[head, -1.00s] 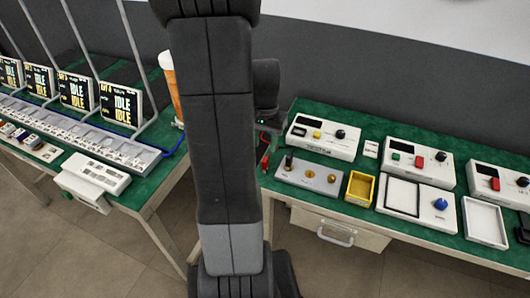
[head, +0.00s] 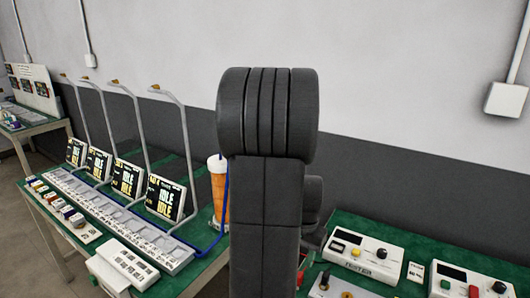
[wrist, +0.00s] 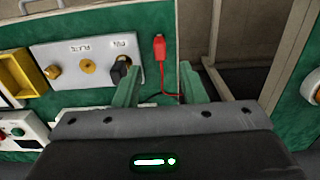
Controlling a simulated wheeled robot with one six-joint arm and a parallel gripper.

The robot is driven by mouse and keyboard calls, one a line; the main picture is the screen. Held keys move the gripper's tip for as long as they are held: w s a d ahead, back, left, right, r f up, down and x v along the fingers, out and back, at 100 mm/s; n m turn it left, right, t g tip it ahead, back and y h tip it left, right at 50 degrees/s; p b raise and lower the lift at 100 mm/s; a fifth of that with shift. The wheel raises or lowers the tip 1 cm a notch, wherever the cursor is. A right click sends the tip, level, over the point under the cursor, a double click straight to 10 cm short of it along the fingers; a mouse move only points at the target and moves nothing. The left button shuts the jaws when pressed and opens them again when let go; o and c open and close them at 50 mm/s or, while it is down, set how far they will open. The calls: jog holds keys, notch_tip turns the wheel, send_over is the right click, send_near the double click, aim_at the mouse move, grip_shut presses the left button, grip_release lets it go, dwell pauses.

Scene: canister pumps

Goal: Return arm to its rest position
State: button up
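My arm (head: 268,190) rises upright through the middle of the head view and hides my gripper there. In the wrist view my gripper (wrist: 160,82) is open, its two green fingers apart with nothing held between them. Beyond the fingers, a red clip-like piece (wrist: 159,48) on a thin red wire lies at the green bench edge. A grey box (wrist: 75,55) with brass knobs and a dark plug or knob (wrist: 121,70) lies left of the fingers.
Several IDLE screens (head: 128,180) and a long grey tray (head: 115,215) stand on the left bench. An orange-and-white canister (head: 217,185) stands close left of my arm. White control boxes (head: 362,256) are on the right bench. A wall box (head: 506,100) hangs at upper right.

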notch_tip(320, 180, down, 9)
jog(key=shift+f+b, duration=0.1)
jog(key=shift+b, duration=0.3)
jog(key=shift+w+r+p, duration=0.1)
jog(key=shift+r+p, duration=0.2)
jog(key=shift+r, duration=0.9)
jog(key=shift+f, duration=0.1)
